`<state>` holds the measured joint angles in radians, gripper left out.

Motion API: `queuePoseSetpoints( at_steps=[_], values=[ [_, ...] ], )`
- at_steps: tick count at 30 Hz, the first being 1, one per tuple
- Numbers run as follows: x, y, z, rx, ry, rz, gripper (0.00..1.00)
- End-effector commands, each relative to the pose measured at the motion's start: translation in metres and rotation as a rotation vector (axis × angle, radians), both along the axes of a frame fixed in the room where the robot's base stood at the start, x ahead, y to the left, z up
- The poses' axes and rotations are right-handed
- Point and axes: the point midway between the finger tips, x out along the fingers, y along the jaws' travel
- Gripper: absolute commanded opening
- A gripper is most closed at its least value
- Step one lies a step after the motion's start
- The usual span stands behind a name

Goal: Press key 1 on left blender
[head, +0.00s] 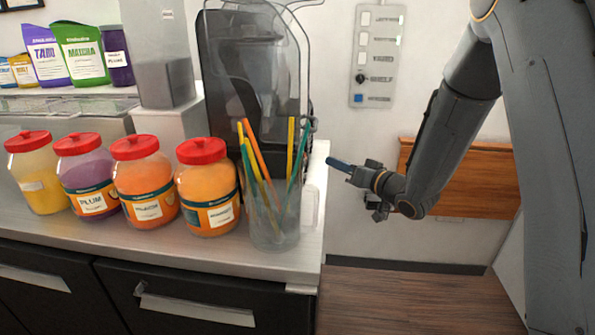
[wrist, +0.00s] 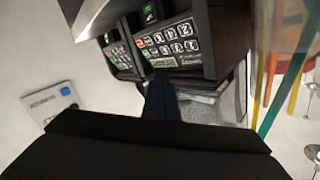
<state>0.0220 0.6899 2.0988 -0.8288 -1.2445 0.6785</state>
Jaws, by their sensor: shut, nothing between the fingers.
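Two blender keypads show in the wrist view. The left-hand keypad (wrist: 119,55) is partly cut off by the nearer housing. Key numbers are too small to read surely. In the head view a dark blender with a clear cover (head: 255,70) stands on the counter, its keypads hidden. My gripper (head: 339,163) is shut and empty, right of the counter end, pointing left. Its dark fingertips (wrist: 161,95) appear below the nearer keypad, seemingly apart from it.
A clear cup of coloured straws (head: 274,215) stands at the counter's right end, near my gripper. Several red-lidded jars (head: 208,190) line the front. A switch panel (head: 377,55) hangs on the back wall. Floor right of the counter is free.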

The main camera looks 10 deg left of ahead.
Motion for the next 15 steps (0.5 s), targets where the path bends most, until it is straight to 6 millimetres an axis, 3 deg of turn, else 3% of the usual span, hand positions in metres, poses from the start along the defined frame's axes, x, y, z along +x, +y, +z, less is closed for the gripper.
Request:
queuePoseSetpoints(
  at_steps=[7,15],
  values=[
    [0.001,0.034,-0.012,0.000,0.000,0.003,0.00],
    [0.002,0.059,-0.020,0.000,0.000,0.001,0.00]
  ],
)
